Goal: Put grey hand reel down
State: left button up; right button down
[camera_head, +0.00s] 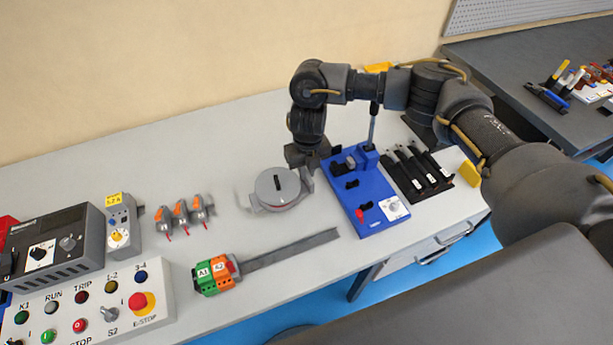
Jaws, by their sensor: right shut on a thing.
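The grey hand reel (277,187) is a round grey disc with a dark bar on its top and a thin handle at its left. It is at the middle of the grey table, low at the surface; I cannot tell whether it touches the table. My right gripper (305,171) comes down from above at the reel's right side and is shut on its edge. The fingertips are partly hidden by the reel. My left gripper is not in view.
A blue bender (371,205) stands just right of the reel. Black holders (418,172) lie beyond it. A flat grey bar (290,249) with green and orange blocks (215,274) lies in front. Several orange-grey clips (181,213) and a control panel (90,312) are left.

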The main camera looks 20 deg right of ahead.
notch_tip(320, 180, down, 3)
jog(key=shift+w+f, duration=0.1)
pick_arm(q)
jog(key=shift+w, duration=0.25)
pick_arm(e)
jog(key=shift+f, duration=0.2)
jog(key=c, duration=1.4)
grip_release()
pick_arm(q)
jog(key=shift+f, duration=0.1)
pick_arm(e)
jog(key=shift+r, duration=0.1)
